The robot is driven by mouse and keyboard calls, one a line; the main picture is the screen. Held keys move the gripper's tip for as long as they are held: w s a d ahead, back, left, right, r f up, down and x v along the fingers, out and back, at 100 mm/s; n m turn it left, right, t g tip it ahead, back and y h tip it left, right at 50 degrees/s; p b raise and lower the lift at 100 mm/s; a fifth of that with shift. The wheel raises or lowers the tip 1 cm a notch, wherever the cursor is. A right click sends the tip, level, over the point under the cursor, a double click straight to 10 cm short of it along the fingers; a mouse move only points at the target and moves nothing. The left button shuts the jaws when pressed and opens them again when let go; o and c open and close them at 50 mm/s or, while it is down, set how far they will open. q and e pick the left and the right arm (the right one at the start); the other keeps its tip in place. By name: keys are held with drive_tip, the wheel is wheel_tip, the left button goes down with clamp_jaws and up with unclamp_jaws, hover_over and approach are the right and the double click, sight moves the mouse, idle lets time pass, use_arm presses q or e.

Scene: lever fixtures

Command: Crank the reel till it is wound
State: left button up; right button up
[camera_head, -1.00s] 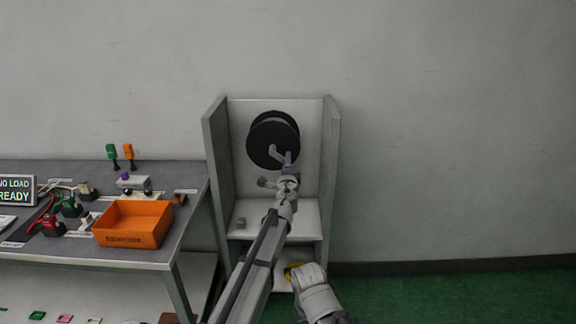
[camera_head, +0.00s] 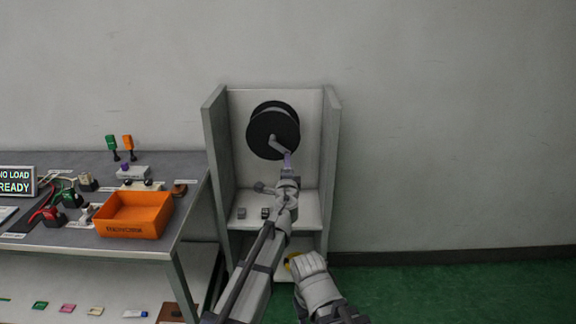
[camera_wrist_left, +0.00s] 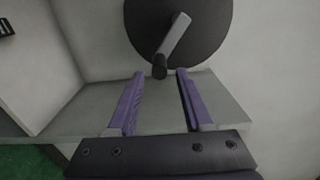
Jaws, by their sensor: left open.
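The reel (camera_head: 273,131) is a black disc on the back panel of a grey open-fronted stand. Its grey crank arm (camera_head: 280,145) slants down to the right in the head view. In the left wrist view the crank arm (camera_wrist_left: 176,36) slants down to a dark knob (camera_wrist_left: 159,68). My left gripper (camera_head: 287,157) is just below the reel. Its purple fingers (camera_wrist_left: 156,74) are open, and the knob shows between their tips in the left wrist view. I cannot tell how deep the knob sits between them. My right gripper does not show clearly.
The stand's side walls (camera_head: 216,160) flank the reel closely. Small blocks (camera_head: 241,213) lie on its shelf. At the left, a workbench holds an orange bin (camera_head: 138,213), a sign (camera_head: 16,182) and small fixtures. The wall to the right is bare.

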use_arm(q)
drive_tip(key=shift+s+a+f+n+g+y+b, duration=0.2)
drive_tip(key=shift+s+a+f+n, duration=0.25)
drive_tip(key=shift+a+f+n, duration=0.2)
drive_tip(key=shift+s+a+f+n+g+y+b, duration=0.1)
drive_tip(key=shift+s+a+f+n+g, duration=0.1)
drive_tip(key=shift+s+a+f+n, duration=0.35)
drive_tip(key=c, duration=0.5)
drive_tip(key=d+h, duration=0.1)
drive_tip(key=s+d+h+b, duration=0.1)
drive_tip(key=s+d+h, duration=0.1)
drive_tip(key=shift+d+f+h, duration=0.3)
drive_tip(key=shift+d+f, duration=0.1)
clamp_jaws()
drive_tip(key=shift+s+d+r+n+t+h+b, duration=0.1)
drive_tip(key=shift+s+r+n+t+h+b, duration=0.2)
drive_tip(key=shift+s+r+n+t+h, duration=0.4)
drive_tip(key=shift+s+d+r+n+t+h+b, duration=0.2)
drive_tip(key=shift+s+r, duration=0.3)
drive_tip(key=shift+r, duration=0.35)
drive_tip(key=shift+s+a+r+n+t+h+b, duration=0.1)
drive_tip(key=shift+s+r+n+t+h+b, duration=0.25)
drive_tip(key=shift+s+r+n, duration=0.35)
